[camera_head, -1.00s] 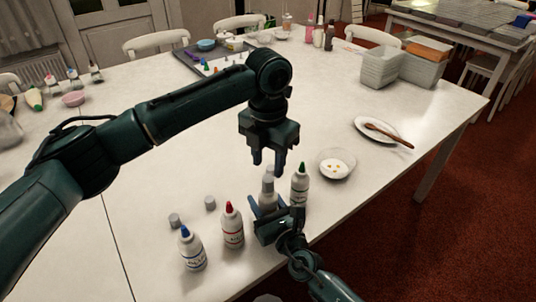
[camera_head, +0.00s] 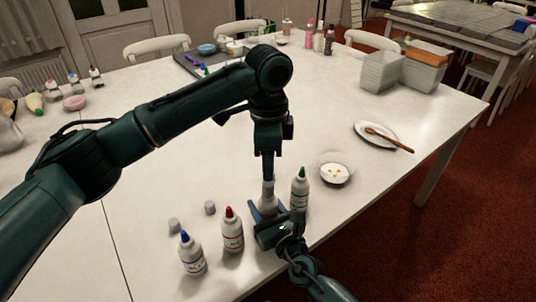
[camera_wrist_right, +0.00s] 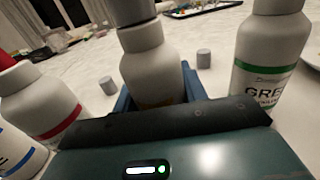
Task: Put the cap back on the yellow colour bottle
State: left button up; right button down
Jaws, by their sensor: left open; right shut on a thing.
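The yellow colour bottle (camera_wrist_right: 150,75) stands between the fingers of my right gripper (camera_head: 268,215), which is shut on it. Its label is mostly hidden by the gripper. A grey cap (camera_wrist_right: 137,10) sits on top of the bottle in the right wrist view; how firmly it is seated cannot be told. My left gripper (camera_head: 268,168) is open and points straight down, its fingertips at or just above the cap. In the head view its fingers appear edge-on, so contact with the cap cannot be told.
The green-tipped bottle (camera_head: 300,188) stands close right of the held bottle. The red-tipped (camera_head: 232,230) and blue-tipped (camera_head: 191,253) bottles stand to the left. Two loose grey caps (camera_head: 210,207) (camera_head: 174,225) lie behind them.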

aim_at(268, 183)
pick_arm(q)
jog(key=n, duration=0.4)
jog(key=shift+r+n, duration=0.15)
jog(key=shift+n, duration=0.15)
jog(key=n, duration=0.4)
jog(key=shift+r, duration=0.15)
jog(key=n, duration=0.7)
jog(key=shift+r+n, duration=0.2)
jog(key=shift+n, duration=0.1)
jog(key=shift+f, duration=4.05)
